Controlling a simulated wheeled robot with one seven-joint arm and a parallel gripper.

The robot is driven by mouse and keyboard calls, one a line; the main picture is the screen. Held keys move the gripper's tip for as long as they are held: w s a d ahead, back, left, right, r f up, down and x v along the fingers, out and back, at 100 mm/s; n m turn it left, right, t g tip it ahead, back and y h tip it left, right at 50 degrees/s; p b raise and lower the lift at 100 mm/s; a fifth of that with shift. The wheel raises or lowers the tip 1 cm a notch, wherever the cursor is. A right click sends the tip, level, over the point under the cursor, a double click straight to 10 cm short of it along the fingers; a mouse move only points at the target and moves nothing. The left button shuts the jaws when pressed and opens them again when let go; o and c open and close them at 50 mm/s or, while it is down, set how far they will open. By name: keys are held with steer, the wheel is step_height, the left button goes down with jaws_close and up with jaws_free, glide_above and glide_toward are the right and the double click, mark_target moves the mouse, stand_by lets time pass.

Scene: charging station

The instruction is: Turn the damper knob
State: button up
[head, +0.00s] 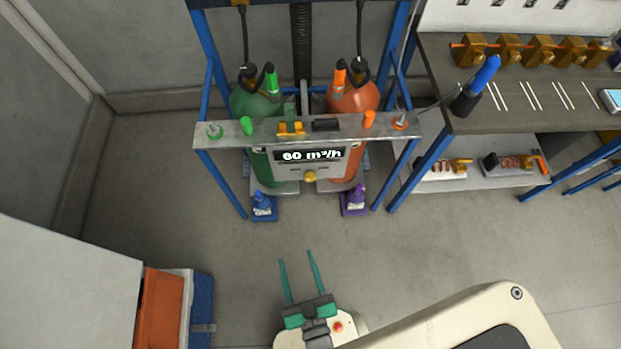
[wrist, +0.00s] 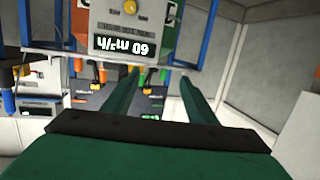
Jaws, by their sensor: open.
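A round yellow knob (head: 310,176), which looks like the damper knob, sits on the front panel below a display (head: 308,155) reading 60 m³/h. In the wrist view the panel appears upside down, with the yellow knob (wrist: 131,8) at the top edge and the display (wrist: 122,47) below it. My gripper (head: 296,258) is open and empty. Its two green fingers point toward the station, with a clear gap of floor between them and the knob in the head view. Both fingers also show in the wrist view (wrist: 157,80). Nothing touches the knob.
A green cylinder (head: 252,103) and an orange cylinder (head: 352,98) stand behind the panel in a blue frame. A blue pedal (head: 263,206) and a purple pedal (head: 354,201) are on the floor. A workbench (head: 475,121) stands right; an orange-and-blue crate (head: 166,307) lies lower left.

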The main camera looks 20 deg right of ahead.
steer(key=w+d+f+m+h, duration=0.15)
steer(key=w+d+f, duration=0.35)
steer(key=w+f, duration=0.5)
steer(key=t+h, duration=0.1)
steer(key=h, duration=0.1)
glide_toward(310, 180)
steer(key=shift+m, duration=0.45)
steer(key=x, duration=0.9)
steer(key=shift+w, duration=0.15)
steer(key=shift+c, duration=0.7)
steer(key=c, duration=0.9)
